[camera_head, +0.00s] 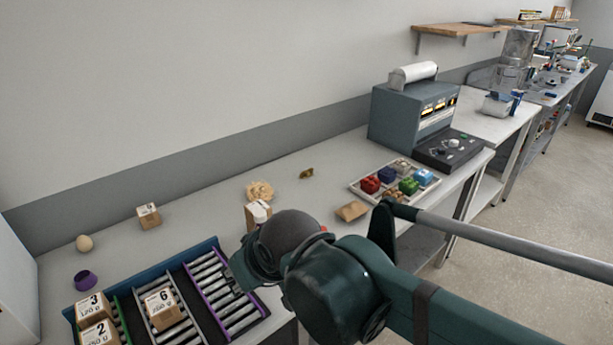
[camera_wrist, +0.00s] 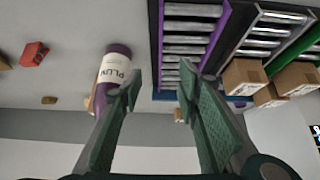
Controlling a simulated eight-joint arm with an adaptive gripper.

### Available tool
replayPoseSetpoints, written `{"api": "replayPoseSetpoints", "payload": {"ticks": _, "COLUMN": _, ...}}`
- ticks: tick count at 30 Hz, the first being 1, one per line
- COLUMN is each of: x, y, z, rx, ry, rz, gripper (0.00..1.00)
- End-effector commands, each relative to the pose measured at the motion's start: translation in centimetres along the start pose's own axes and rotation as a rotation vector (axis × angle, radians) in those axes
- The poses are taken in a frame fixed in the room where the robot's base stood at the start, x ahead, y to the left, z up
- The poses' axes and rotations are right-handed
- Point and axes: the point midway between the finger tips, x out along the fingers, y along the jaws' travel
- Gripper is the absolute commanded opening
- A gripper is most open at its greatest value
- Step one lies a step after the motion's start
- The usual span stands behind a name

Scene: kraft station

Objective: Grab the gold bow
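The gold bow (camera_head: 307,173) is a small gold piece lying alone on the bench, toward the wall. A small tan-gold piece (camera_wrist: 49,100) at the left of the wrist view looks like the same bow, though it is too small to be sure. My gripper (camera_wrist: 160,84) is open, with nothing between its fingers. In the head view my gripper (camera_head: 243,277) is partly hidden by my own wrist, over the right side of the rollers. The bow lies up and to the right of it there, well apart from it.
A red piece (camera_wrist: 33,54) is on the bench. A compartment tray (camera_head: 361,193) and tan pouch (camera_head: 351,211) lie right. Bench around the bow is clear.

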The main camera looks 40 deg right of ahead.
Motion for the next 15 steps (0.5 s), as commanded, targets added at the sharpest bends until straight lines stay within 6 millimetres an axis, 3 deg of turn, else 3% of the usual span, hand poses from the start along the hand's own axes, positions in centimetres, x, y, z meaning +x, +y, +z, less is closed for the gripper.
{"api": "replayPoseSetpoints", "payload": {"ticks": 7, "x": -0.7, "y": 0.0, "z": -0.5, "rx": 0.0, "ry": 0.0, "rz": 0.0, "gripper": 0.33}}
{"api": "replayPoseSetpoints", "payload": {"ticks": 15, "x": -3.8, "y": 0.0, "z": -2.7, "rx": 0.0, "ry": 0.0, "rz": 0.0, "gripper": 0.33}}
